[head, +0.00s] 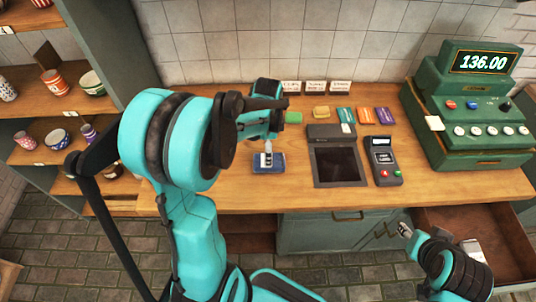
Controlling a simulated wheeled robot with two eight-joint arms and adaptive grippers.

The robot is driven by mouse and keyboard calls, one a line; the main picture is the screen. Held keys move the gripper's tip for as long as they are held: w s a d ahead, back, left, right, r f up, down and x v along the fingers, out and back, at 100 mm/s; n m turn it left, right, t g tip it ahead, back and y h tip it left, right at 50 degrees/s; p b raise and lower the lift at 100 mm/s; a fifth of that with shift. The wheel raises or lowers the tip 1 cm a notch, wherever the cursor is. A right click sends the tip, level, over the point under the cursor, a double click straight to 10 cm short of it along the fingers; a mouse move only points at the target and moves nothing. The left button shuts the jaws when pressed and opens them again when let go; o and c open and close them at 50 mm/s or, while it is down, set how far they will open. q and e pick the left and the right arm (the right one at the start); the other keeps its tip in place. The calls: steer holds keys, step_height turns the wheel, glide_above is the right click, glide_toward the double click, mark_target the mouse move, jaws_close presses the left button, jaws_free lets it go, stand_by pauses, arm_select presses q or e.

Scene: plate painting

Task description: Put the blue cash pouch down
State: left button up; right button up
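The blue cash pouch (276,168) is on or just above the wooden counter, left of the dark flat pad. It looks level. My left gripper (267,160) points down at the pouch's middle, with its fingertips close together and seemingly shut on it; they hide part of its top. Whether the pouch's underside touches the wood cannot be told. My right gripper (404,230) is low at the right, in front of the counter by the open drawer, away from the pouch. Its fingers are too small to read, and nothing shows in it.
The counter (220,195) holds the dark pad (337,160), a card terminal (383,160), several coloured packets (345,115) and a green cash register (470,110) reading 136.00. An open drawer (500,225) juts out below right. Shelves with cups stand left.

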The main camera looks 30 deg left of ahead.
arm_select(q)
step_height(320, 180, up, 6)
steer(key=p, duration=0.1)
steer(key=s+d+r+n+t, duration=0.6)
steer(key=s+d+n+t, duration=0.1)
steer(key=s+d+n, duration=0.3)
steer(key=shift+s+d+n, duration=0.3)
steer(key=shift+s+n, duration=0.2)
steer(key=shift+n, duration=0.4)
